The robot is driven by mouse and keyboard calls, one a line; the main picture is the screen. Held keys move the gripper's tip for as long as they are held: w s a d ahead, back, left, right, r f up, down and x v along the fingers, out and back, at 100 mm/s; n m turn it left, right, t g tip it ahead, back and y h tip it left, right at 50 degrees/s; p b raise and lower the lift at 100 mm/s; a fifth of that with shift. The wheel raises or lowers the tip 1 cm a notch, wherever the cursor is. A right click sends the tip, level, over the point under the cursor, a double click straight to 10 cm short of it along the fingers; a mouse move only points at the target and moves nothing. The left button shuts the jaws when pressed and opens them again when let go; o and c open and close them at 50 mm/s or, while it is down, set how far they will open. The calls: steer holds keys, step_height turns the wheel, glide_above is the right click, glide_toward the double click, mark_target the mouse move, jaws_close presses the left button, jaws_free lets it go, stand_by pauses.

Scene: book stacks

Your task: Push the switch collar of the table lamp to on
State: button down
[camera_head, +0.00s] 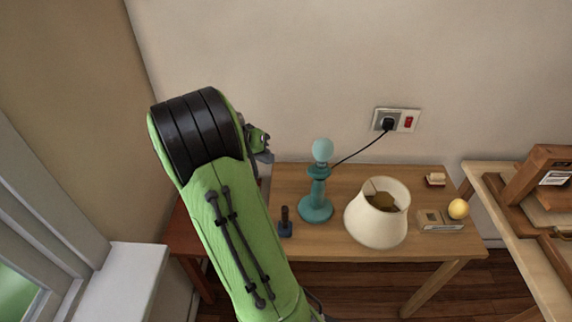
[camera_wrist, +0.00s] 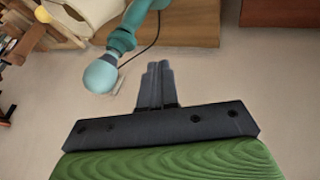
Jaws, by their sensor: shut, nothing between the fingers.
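The teal table lamp (camera_head: 317,208) stands upright on the wooden table without a shade, its pale bulb (camera_head: 322,151) bare. The switch collar (camera_head: 319,171) is the wider teal ring just under the bulb; its setting cannot be read. In the wrist view the bulb (camera_wrist: 101,76) and collar (camera_wrist: 122,40) show upper left of my fingers. My gripper (camera_wrist: 158,68) is shut and empty. In the head view my gripper (camera_head: 263,150) is left of the lamp, about bulb height in the picture, apart from it and partly hidden by my arm.
A cream lampshade (camera_head: 372,224) stands on the table (camera_head: 290,179) right of the lamp. A small dark blue object (camera_head: 286,229) stands left of the lamp base. A black cord runs to a wall outlet (camera_head: 397,120) with a red switch. A yellow ball (camera_head: 458,208) is at the right.

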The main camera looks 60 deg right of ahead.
mark_target(308, 170)
steer(key=s+d+f+b, duration=0.3)
steer(key=s+d+f, duration=0.3)
steer(key=d+f, duration=0.1)
steer(key=shift+f, duration=0.3)
steer(key=shift+s+d, duration=0.25)
steer(key=shift+s, duration=0.3)
steer(key=shift+s+d, duration=0.2)
steer(key=shift+s, duration=0.3)
steer(key=shift+w, duration=0.1)
